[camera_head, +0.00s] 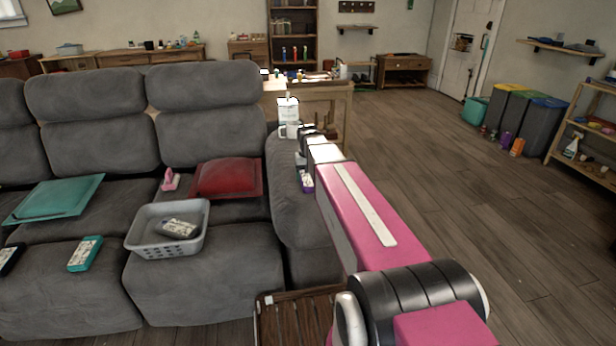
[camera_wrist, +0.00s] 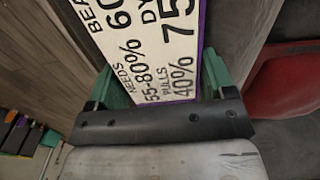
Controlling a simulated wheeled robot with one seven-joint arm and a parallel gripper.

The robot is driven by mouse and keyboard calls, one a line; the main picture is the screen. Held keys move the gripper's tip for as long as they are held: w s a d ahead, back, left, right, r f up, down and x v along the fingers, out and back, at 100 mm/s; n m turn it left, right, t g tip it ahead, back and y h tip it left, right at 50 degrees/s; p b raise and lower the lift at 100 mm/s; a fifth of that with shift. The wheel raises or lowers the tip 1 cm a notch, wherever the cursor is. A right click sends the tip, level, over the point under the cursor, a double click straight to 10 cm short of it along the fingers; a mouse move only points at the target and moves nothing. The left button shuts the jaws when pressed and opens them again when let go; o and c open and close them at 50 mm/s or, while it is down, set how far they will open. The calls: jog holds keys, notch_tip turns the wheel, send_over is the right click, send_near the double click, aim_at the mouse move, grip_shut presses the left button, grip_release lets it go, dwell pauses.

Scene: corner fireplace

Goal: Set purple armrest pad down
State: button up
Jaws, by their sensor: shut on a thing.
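The purple armrest pad (camera_wrist: 170,50) fills the top middle of the wrist view. Its broad face is white with black lettering, and a purple edge shows on its right side. My gripper (camera_wrist: 160,82) is shut on it, with a green finger at each side. In the head view, a small purple and white part of the pad (camera_head: 307,183) shows beside my arm, at the sofa's right armrest (camera_head: 285,205). My arm hides much of the gripper there. I cannot tell whether the pad touches the armrest.
A red cushion (camera_head: 228,180), a grey basket (camera_head: 145,240) holding a dark labelled item, and a teal cushion (camera_head: 55,198) lie on the sofa. A white mug (camera_head: 291,131) and white box (camera_head: 288,110) are behind the armrest. A slatted wooden surface (camera_head: 295,318) stands in front.

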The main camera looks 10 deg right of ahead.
jog(key=shift+f, duration=0.2)
jog(key=o, duration=0.9)
jog(key=shift+f, duration=0.1)
notch_tip(320, 180, up, 12)
dwell(0.4)
